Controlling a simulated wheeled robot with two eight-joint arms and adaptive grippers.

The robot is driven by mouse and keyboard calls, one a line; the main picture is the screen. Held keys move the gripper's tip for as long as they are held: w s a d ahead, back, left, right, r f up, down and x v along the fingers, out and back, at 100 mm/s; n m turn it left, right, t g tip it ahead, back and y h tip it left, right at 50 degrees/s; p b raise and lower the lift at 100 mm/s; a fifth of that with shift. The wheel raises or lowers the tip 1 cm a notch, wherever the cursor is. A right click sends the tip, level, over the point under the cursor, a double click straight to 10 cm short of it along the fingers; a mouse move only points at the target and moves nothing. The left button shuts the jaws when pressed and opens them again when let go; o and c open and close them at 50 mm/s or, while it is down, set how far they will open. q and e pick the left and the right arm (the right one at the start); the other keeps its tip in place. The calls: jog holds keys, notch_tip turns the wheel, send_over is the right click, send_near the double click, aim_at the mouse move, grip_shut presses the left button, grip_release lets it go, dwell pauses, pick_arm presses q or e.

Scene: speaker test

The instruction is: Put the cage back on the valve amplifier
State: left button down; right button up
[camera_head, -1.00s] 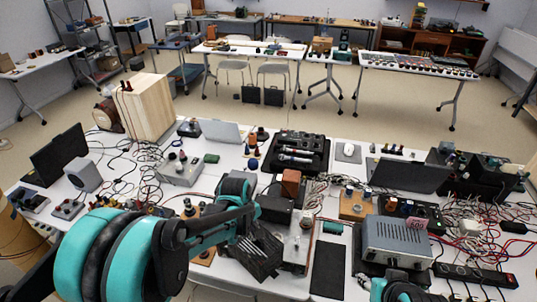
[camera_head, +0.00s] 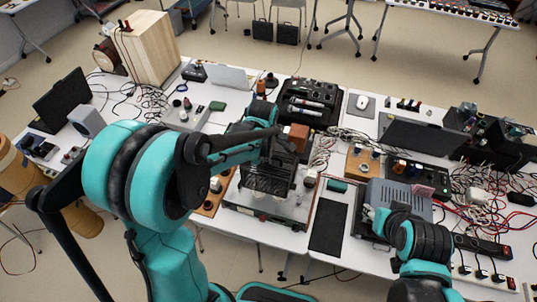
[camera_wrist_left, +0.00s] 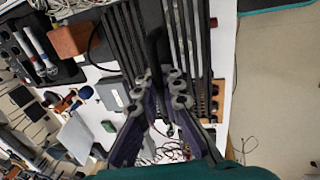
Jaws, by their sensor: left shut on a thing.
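The valve amplifier (camera_head: 298,209) is a wide, low unit with a silver top, on the near edge of the middle table in the head view. My left gripper (camera_head: 270,148) is shut on the black barred cage (camera_head: 268,182). The cage is over the left and middle part of the amplifier; I cannot tell whether it touches the top. In the left wrist view, the fingers (camera_wrist_left: 157,100) are at the cage bars (camera_wrist_left: 185,40). The cage hides much of the amplifier. My right gripper (camera_head: 374,214) is beside the grey metal box (camera_head: 400,197); its fingers are unclear.
A brown block (camera_head: 298,136) stands just behind the cage. A black mat (camera_head: 328,228) lies right of the amplifier, with a green cylinder (camera_head: 338,185) behind it. A black case (camera_head: 308,103) is farther back. Loose cables and a power strip (camera_head: 482,246) crowd the right.

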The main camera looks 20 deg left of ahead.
aim_at(268, 166)
pick_arm(q)
jog(key=shift+f+b, duration=1.75)
jog(key=shift+f, duration=0.9)
jog(key=shift+f+b, duration=2.55)
jog(key=shift+f, duration=0.3)
jog(key=shift+s+d, duration=0.1)
jog(key=shift+f+b, duration=0.35)
jog(key=shift+b, duration=0.1)
jog(key=c, duration=1.6)
grip_release()
jog(key=r, duration=0.4)
jog(key=s+r, duration=0.1)
jog(key=r, duration=0.3)
jog(key=s+r, duration=0.1)
jog(key=r, duration=0.3)
jog(key=shift+s, duration=0.25)
jog(key=s+a+f+m+t+b, duration=0.1)
jog(key=s+f+m+t+b, duration=0.1)
jog(key=s+m, duration=0.5)
jog(key=s+a+f+m+t+b, duration=0.1)
jog(key=s+f+m+t+b, duration=0.2)
jog(key=s+m, duration=0.4)
jog(key=f+m+b, duration=0.1)
jog(key=m+b, duration=0.1)
jog(key=m, duration=0.1)
jog(key=shift+s+a+m, duration=0.2)
jog(key=shift+a+m, duration=0.1)
jog(key=shift+a, duration=0.1)
